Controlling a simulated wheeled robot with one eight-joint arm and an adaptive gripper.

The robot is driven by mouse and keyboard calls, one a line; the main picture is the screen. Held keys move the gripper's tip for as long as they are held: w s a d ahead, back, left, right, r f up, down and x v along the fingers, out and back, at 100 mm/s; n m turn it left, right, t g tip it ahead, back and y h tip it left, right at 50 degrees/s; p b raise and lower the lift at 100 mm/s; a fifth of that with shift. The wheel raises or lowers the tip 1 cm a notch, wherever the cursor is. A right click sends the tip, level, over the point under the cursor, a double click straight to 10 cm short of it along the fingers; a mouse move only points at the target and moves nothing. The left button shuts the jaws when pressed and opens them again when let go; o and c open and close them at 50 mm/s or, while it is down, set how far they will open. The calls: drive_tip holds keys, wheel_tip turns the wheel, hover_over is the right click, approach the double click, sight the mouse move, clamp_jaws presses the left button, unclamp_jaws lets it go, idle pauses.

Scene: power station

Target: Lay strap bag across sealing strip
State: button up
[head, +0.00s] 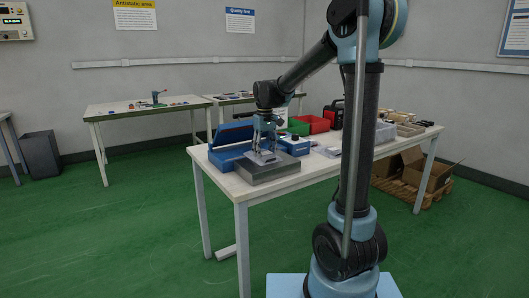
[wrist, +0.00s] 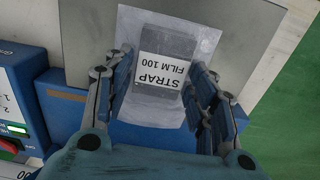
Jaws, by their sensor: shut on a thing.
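The strap bag (wrist: 165,75) is a clear pouch around a dark block with a white label reading "STRAP FILM 100". In the wrist view, my gripper (wrist: 160,88) has a finger on each side of it and is shut on it. In the head view, the bag (head: 262,158) is at my gripper (head: 265,139), over or on a grey block (head: 275,175); I cannot tell if it touches. The blue sealer (head: 230,134) stands just behind and left, with a raised blue part. Its blue body (wrist: 67,118) also shows in the wrist view. I cannot make out the sealing strip.
A blue control box (head: 294,145) stands close right of the gripper. Red bins (head: 312,124), a green bin (head: 297,127) and trays (head: 410,129) stand farther along the white table (head: 235,188). The table's front edge is near the grey block.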

sight(265, 152)
drive_tip(key=shift+f, duration=0.1)
drive_tip(key=o, duration=1)
wheel_tip(265, 152, up, 12)
drive_tip(key=s+d+f+m, duration=0.2)
drive_tip(key=s+d, duration=0.7)
drive_tip(key=s+d+f+m, duration=0.1)
drive_tip(key=s+d+f, duration=0.3)
drive_tip(key=s+f, duration=0.3)
drive_tip(key=s+d+f+m+t, duration=0.1)
drive_tip(key=s+d+f+m, duration=0.1)
drive_tip(key=s+d+f, duration=0.2)
drive_tip(key=s+d+f+m+t, duration=0.1)
drive_tip(key=s+d+f, duration=0.3)
drive_tip(key=s+f, duration=0.5)
drive_tip(key=shift+s+d+f+m, duration=0.1)
drive_tip(key=shift+s+f+m, duration=0.1)
drive_tip(key=shift+s, duration=0.5)
drive_tip(key=shift+s+d+f+m, duration=0.1)
drive_tip(key=shift+s+f, duration=0.1)
drive_tip(key=shift+s, duration=0.5)
